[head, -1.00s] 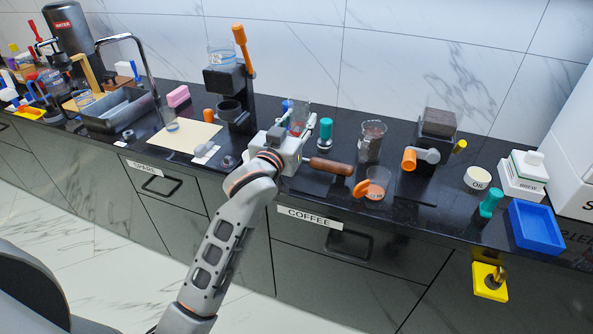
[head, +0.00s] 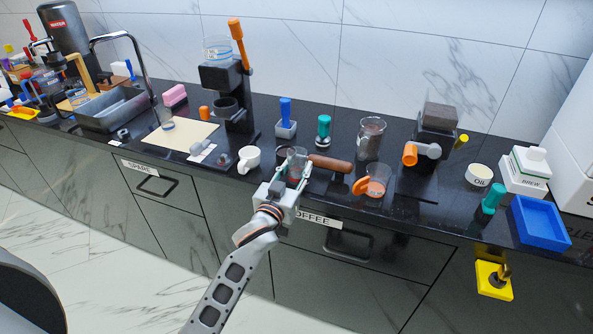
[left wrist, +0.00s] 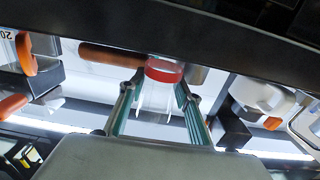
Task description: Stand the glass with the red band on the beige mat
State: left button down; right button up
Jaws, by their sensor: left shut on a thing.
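The glass with the red band (head: 297,157) is between the fingers of my left gripper (head: 291,179) near the counter's front edge, left of a brown wooden handle. In the left wrist view the red band (left wrist: 164,73) shows beyond the green-lined fingertips (left wrist: 160,95). My left gripper is shut on the glass. I cannot tell whether the glass's base touches the counter. The beige mat (head: 187,137) lies to the left, with a small round item (head: 168,126) on its far left part. My right gripper is not in view.
A white mug (head: 249,158) stands between the glass and the mat. A black coffee stand (head: 236,110) is behind, right of the mat. A white label card (head: 200,150) lies at the mat's front right. A blue-handled tool (head: 286,115) stands behind the glass.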

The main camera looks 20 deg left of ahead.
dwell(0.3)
pick_arm(q)
jog(key=c, duration=1.4)
grip_release()
jog(key=shift+f, duration=0.15)
jog(key=shift+c, duration=0.2)
jog(key=shift+s, duration=0.15)
jog(key=s, duration=1.2)
jog(key=s+f+m+g+h, duration=0.1)
jog(key=s+f+m+g, duration=0.1)
jog(key=s+f, duration=0.8)
jog(key=s+d+f+m+g+h, duration=0.1)
jog(key=s+f+g, duration=0.4)
jog(key=s+f, duration=0.5)
notch_tip(320, 180, down, 5)
jog(key=shift+r+m, duration=0.1)
jog(key=shift+m, duration=0.4)
